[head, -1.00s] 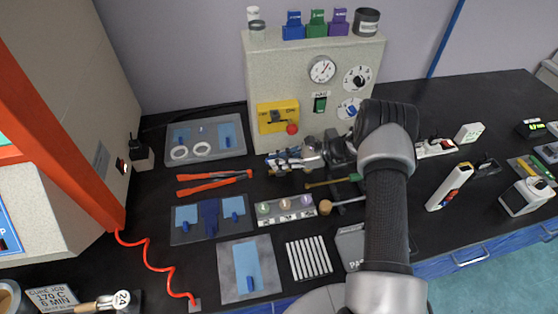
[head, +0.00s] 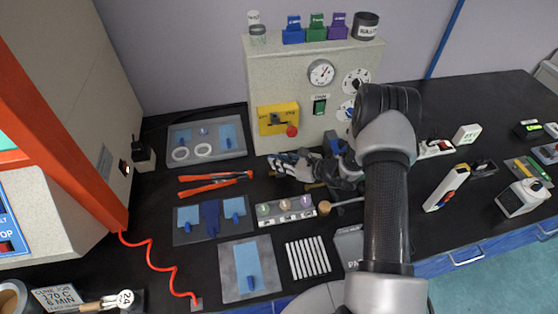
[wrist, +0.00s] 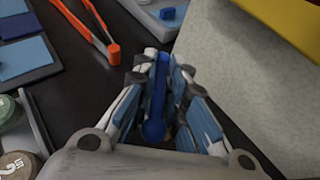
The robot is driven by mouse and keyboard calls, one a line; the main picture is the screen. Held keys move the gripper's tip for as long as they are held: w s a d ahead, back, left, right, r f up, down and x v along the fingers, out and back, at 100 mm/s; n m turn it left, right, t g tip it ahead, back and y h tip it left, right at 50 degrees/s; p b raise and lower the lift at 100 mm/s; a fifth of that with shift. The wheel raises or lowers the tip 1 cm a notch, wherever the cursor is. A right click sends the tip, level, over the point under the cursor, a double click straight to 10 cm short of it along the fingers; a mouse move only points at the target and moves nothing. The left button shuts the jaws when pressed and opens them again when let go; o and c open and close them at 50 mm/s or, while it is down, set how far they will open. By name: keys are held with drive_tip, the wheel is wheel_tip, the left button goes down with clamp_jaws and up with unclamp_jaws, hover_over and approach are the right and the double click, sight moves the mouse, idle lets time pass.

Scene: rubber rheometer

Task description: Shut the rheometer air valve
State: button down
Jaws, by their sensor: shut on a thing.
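My gripper (wrist: 155,100) is shut on a slim blue lever (wrist: 154,115), which I take to be the air valve handle. In the wrist view the lever runs lengthwise between the two blue-padded fingers, its rounded end nearest the palm. In the head view my gripper (head: 285,165) is low at the foot of the pale rheometer panel (head: 262,75), in front of it. There my gripper and arm hide the valve body, and I cannot tell the lever's angle to its pipe.
A yellow switch plate (head: 268,118) with a red button (head: 292,131) is above the gripper. Orange-handled tongs (head: 212,187) lie to its left. A holder with several round samples (head: 298,216) and a wooden-knobbed tool (head: 325,207) are close in front. Black bench right of my arm is partly clear.

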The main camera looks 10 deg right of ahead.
drive_tip(key=m+t+h+b, duration=0.1)
drive_tip(key=m+t+h, duration=0.1)
drive_tip(key=m+h, duration=0.1)
drive_tip(key=shift+f+m+t+h, duration=0.1)
drive_tip(key=shift+m+t+h, duration=0.3)
drive_tip(key=shift+m, duration=0.1)
drive_tip(key=shift+m+t+h+b, duration=0.3)
drive_tip(key=shift+m+h+b, duration=0.1)
drive_tip(key=shift+m+h, duration=0.55)
drive_tip(key=shift+h, duration=0.25)
drive_tip(key=shift+d, duration=0.1)
drive_tip(key=c, duration=1.7)
unclamp_jaws()
drive_tip(key=v, duration=1.2)
